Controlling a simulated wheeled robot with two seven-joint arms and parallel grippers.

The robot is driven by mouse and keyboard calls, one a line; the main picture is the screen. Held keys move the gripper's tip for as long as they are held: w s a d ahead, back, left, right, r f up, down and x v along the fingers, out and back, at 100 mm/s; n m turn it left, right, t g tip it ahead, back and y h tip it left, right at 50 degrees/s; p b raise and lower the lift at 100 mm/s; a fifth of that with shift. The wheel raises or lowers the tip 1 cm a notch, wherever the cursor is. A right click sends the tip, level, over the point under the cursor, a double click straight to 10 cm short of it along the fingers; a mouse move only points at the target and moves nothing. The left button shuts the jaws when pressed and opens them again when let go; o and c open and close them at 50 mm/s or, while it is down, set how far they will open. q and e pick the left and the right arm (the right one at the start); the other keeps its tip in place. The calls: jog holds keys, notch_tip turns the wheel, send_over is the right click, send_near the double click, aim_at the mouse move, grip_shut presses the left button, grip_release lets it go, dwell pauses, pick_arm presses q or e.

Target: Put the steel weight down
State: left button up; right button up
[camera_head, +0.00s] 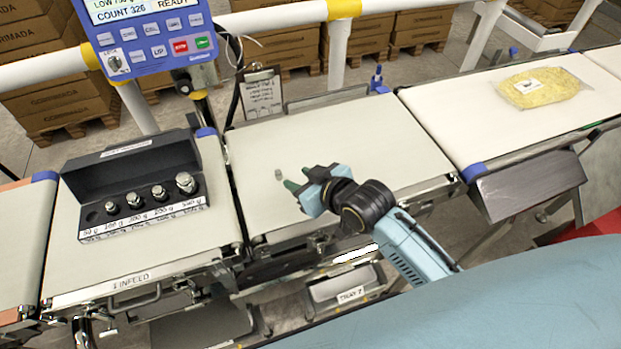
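A small steel weight (279,174) appears to stand on the pale middle belt (335,130), just off the fingertips of my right gripper (296,180). The two dark green fingers look spread apart, with nothing clearly between them. I cannot tell whether a finger still touches the weight. The black weight case (75,190) stands open on the infeed belt at the left. Several larger steel weights sit in its row, and its leftmost slot (92,216) looks empty. My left gripper is not in view.
A blue control panel (150,35) stands at the upper left above the belts. A clipboard (262,95) is behind the middle belt. A bag of yellow product (540,88) lies on the right belt (460,115). The middle belt is otherwise clear.

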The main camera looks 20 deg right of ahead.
jog(key=shift+v, duration=1.75)
